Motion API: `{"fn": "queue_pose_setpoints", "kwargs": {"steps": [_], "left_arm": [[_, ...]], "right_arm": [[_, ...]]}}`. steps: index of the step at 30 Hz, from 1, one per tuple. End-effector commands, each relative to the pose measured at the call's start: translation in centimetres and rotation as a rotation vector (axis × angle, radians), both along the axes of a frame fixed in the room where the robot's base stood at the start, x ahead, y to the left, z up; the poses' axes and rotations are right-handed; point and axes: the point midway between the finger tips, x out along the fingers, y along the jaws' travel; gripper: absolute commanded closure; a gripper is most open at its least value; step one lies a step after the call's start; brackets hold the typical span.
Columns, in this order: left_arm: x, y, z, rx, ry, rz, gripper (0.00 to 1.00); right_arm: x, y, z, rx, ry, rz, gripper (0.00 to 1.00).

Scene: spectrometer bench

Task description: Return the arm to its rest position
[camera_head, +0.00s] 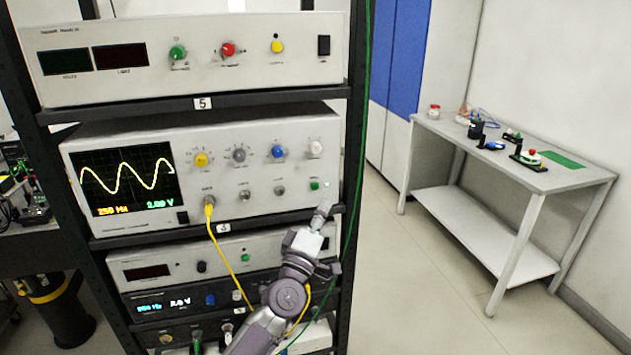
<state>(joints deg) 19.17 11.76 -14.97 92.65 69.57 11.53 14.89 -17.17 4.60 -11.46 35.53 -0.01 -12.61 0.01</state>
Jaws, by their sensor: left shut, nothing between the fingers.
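My left gripper (321,213) is shut and empty. It is raised in front of the lower right corner of the oscilloscope (240,175), just below the green button and a small lit lamp at that corner. I cannot tell whether the fingertips touch the front panel. My left arm comes up from the bottom of the view and hides part of the lower instruments. The oscilloscope screen (126,180) shows a yellow sine wave with readings of 250 Hz and 2.00 V. My right gripper is not in view.
The black rack (75,200) holds several stacked instruments, with a power supply (130,85) on top. A yellow cable (221,250) hangs from the oscilloscope, and a green cable (358,190) runs down the right post. A table (575,178) stands right, with clear floor before it.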

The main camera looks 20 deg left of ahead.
Motion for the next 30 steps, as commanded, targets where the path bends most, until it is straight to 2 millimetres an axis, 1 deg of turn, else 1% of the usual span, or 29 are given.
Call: {"fn": "queue_pose_setpoints", "kwargs": {"steps": [1,5,17,19,20,23,24,26,27,29,30], "left_arm": [[-0.4,-0.3,0.2,-0.001,0.0,0.0,1.0],[-0.9,-0.6,0.1,0.001,0.0,0.0,1.0],[-0.9,-0.6,0.0,0.001,0.0,0.0,1.0],[-0.8,-0.6,-0.7,0.011,0.011,0.003,1.0],[-0.8,-0.6,-1.3,0.02,0.021,0.006,1.0],[-0.6,-0.6,-5.4,0.086,0.086,0.021,1.0],[-0.6,-0.6,-7.9,0.126,0.126,0.028,1.0],[-0.8,-0.6,-12.1,0.197,0.194,0.038,1.0],[-1.1,-0.6,-15.2,0.25,0.244,0.041,1.0],[-1.9,-0.6,-19.8,0.33,0.319,0.041,1.0],[-2.6,-0.5,-22.8,0.381,0.369,0.039,1.0]], "right_arm": [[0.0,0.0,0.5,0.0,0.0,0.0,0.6],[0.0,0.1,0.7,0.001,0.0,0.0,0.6],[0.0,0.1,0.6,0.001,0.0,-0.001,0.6],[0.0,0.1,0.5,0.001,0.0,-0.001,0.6],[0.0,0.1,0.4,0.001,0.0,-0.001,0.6],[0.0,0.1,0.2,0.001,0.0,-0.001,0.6],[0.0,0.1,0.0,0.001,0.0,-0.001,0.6],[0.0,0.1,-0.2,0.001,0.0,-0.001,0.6],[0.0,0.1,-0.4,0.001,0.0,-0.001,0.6],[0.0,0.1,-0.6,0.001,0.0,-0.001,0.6],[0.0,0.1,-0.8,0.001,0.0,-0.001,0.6]]}}
